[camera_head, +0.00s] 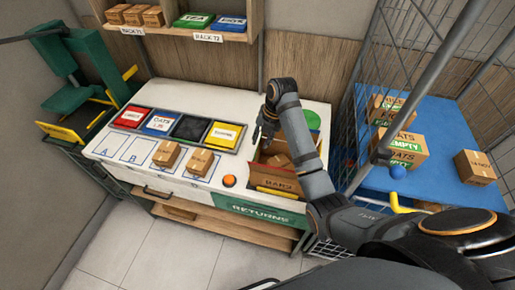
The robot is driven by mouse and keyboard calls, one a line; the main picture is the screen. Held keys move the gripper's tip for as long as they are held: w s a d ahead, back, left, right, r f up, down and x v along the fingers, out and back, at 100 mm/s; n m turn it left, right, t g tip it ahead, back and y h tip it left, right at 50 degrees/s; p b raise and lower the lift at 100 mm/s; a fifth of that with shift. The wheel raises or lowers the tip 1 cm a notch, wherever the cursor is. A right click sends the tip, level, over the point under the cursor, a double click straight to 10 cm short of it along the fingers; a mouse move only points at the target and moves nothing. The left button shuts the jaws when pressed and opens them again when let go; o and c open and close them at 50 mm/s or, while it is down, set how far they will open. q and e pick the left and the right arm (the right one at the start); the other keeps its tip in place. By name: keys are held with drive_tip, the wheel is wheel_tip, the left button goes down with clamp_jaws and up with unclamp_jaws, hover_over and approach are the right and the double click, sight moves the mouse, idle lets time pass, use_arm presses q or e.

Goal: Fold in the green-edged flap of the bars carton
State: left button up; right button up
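The bars carton (274,182) stands open at the right end of the white worktop. Small brown boxes (279,160) show inside it. Its front flap carries a yellow edge (277,192) and hangs outward. A green patch (313,119) shows behind my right arm at the carton's far right; I cannot tell whether it is the green-edged flap, as the arm hides part of that side. My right gripper (262,138) points down at the carton's back left corner, with nothing visible in it. Its finger gap is too small to judge. My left gripper is out of view.
Red, blue, black and yellow bins (190,128) line the worktop. Two small boxes (182,158) and an orange button (229,181) lie left of the carton. A wire cage (346,130) with a blue shelf (450,125) and cartons stands close on the right.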

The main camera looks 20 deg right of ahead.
drive_tip(key=x, duration=0.1)
drive_tip(key=p+x, duration=0.1)
drive_tip(key=x, duration=0.3)
drive_tip(key=shift+w, duration=0.4)
drive_tip(key=shift+f, duration=0.1)
drive_tip(key=shift+s, duration=0.1)
drive_tip(key=shift+c, duration=0.5)
clamp_jaws()
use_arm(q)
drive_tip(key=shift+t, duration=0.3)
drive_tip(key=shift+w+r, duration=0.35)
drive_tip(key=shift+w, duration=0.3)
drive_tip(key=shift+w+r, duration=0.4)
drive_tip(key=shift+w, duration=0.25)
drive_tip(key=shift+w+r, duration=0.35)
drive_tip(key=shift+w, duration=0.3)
use_arm(e)
drive_tip(key=shift+d, duration=0.1)
